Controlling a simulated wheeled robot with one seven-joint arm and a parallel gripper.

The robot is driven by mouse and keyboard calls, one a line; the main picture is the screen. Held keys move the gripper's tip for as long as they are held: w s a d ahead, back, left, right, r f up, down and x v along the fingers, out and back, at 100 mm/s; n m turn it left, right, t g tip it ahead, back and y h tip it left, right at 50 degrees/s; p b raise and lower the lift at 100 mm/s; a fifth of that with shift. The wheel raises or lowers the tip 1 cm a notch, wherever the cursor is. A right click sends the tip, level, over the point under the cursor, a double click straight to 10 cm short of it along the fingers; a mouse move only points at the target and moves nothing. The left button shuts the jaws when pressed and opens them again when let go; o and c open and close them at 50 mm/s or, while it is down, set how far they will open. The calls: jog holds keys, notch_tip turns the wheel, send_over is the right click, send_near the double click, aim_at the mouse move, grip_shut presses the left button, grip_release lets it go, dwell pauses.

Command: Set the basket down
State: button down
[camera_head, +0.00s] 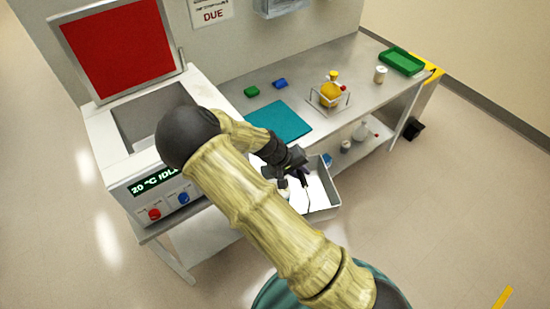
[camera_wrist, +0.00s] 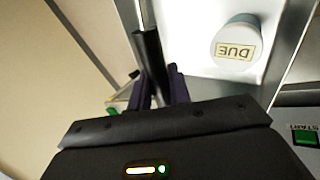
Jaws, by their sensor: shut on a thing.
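The basket (camera_head: 325,213) is a light grey open box in front of the bench's near edge, partly hidden by my arm. My gripper (camera_head: 293,172) is above the basket. In the wrist view, my gripper (camera_wrist: 160,88) is shut on the basket's dark bar-like handle (camera_wrist: 148,52). A pale round container marked "DUE" (camera_wrist: 235,42) sits inside the basket, whose pale inner surface (camera_wrist: 188,40) shows around it. The underside of the basket is hidden, so I cannot tell its height over the floor.
The metal bench (camera_head: 328,60) holds a teal mat (camera_head: 279,122), a wire rack (camera_head: 330,98) with a yellow flask, a white jar (camera_head: 380,74) and a green tray (camera_head: 402,61). An open machine with a red lid (camera_head: 117,50) stands left. Bare bench shows right of the mat.

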aim_at(316, 200)
jog(key=d+f+b, duration=0.2)
jog(key=f, duration=0.3)
jog(key=d+f+m+g+b, duration=0.1)
jog(key=f+b, duration=0.1)
jog(key=f, duration=0.3)
jog(key=s+d+f+m+b, duration=0.1)
jog(key=d+f+b, duration=0.1)
jog(key=f, duration=0.3)
jog(key=shift+d+f, duration=0.1)
jog(key=shift+d, duration=0.3)
